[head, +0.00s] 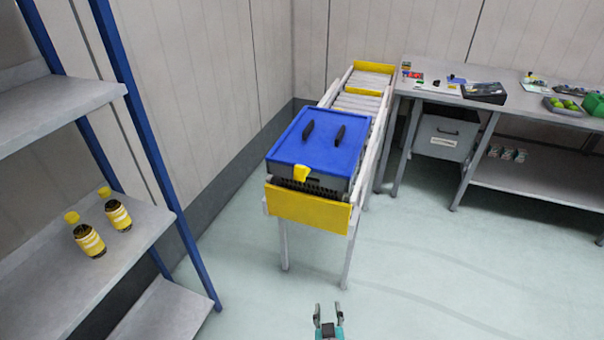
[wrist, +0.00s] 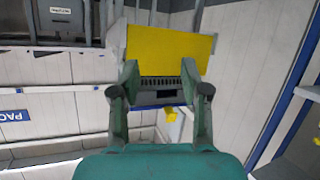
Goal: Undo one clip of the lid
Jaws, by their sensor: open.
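A blue lid (head: 318,143) with two dark handles lies on a dark grey tote (head: 307,188) on the roller conveyor. One yellow clip (head: 301,172) sticks out at the lid's front edge, and it also shows in the wrist view (wrist: 171,118). Any clip on the far edge is hidden. My gripper (head: 328,309) is open and empty, low in the head view and apart from the tote, on the near side of the conveyor. In the wrist view my gripper's fingers (wrist: 160,68) stand apart, with the yellow end plate and tote front behind them.
The yellow end plate (head: 308,208) closes the conveyor's near end. A shelf rack (head: 150,230) with two yellow-capped bottles (head: 103,220) stands at left. A workbench (head: 480,95) with small goods stands at right. The floor in front is clear.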

